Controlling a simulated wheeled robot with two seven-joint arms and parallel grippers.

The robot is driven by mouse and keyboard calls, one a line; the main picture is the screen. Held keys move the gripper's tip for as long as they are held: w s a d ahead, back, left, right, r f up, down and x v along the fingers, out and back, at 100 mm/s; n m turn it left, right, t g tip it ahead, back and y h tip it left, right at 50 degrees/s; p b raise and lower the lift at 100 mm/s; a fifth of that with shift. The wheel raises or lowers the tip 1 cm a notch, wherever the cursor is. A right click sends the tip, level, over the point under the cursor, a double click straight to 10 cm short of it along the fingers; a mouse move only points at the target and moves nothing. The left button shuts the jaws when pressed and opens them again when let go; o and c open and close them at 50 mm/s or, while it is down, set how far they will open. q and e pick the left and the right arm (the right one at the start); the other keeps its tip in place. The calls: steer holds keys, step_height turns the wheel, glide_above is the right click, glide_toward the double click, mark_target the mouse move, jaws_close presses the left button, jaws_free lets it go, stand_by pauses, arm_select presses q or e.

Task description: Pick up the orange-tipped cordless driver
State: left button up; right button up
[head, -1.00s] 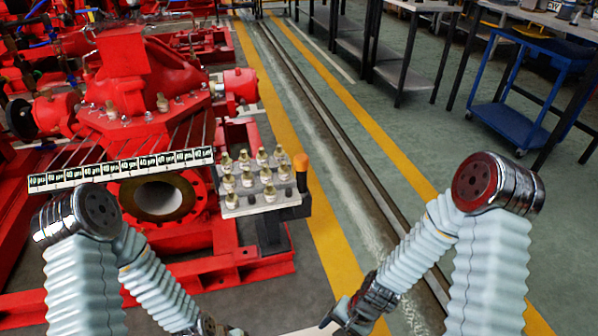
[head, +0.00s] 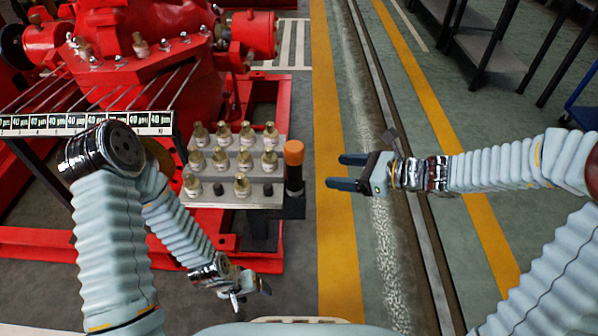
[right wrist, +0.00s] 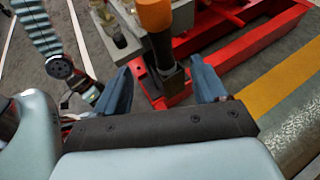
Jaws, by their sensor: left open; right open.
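The cordless driver (head: 294,166) stands upright with its orange end up and a dark body below, at the right end of a grey tray. In the right wrist view its orange end (right wrist: 154,14) is at the top, with the dark body between the fingers in the picture. My right gripper (head: 335,172) is open and points left at the driver, with a gap between them in the head view. Its two blue fingers show in the right wrist view (right wrist: 165,82). My left gripper (head: 252,293) is low in front of the red frame, open and empty.
The grey tray (head: 265,200) holds several brass-topped fittings close beside the driver. A rack with labelled strips (head: 90,122) and red pump machinery (head: 150,85) are at the left. The floor with a yellow line (head: 335,265) is open to the right.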

glide_toward(295, 181)
steer(key=w+a+r, duration=0.1)
steer(key=w+r, duration=0.1)
steer(key=x, duration=0.2)
steer(key=b+x, duration=0.1)
steer(key=x, duration=0.1)
steer(key=b+x, duration=0.1)
steer(key=x, duration=0.1)
steer(key=shift+w+a+r, duration=0.15)
steer(key=shift+w+a, duration=0.1)
steer(key=shift+w, duration=0.05)
steer(key=shift+r, duration=0.1)
jaws_close()
